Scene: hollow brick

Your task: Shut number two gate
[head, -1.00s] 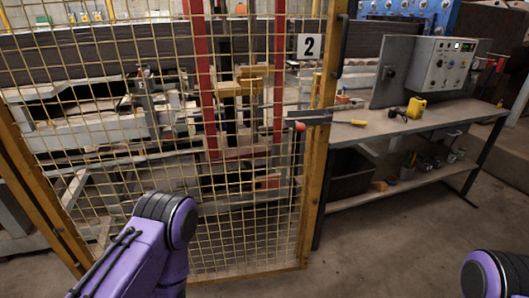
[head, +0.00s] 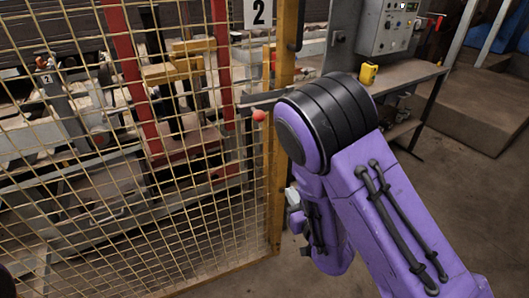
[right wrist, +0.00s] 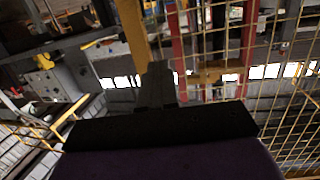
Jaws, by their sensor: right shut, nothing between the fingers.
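The number two gate is a yellow wire-mesh panel (head: 190,225) on the left of the head view, with a white "2" sign (head: 258,12) at the top. A red ball knob (head: 259,115) shows near its right edge, beside a yellow post (head: 286,55). I cannot tell whether a gap stands between panel and post. In the right wrist view, my right gripper (right wrist: 158,85) is shut and empty, pointing toward the yellow post and mesh. In the head view my right forearm hides most of that gripper and part of the post. My left gripper is out of view.
A workbench (head: 405,72) with a grey control box (head: 388,25) and a yellow container (head: 368,73) stands right of the post. Machinery with red uprights (head: 130,80) is behind the mesh. Bare floor (head: 470,215) lies at the right.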

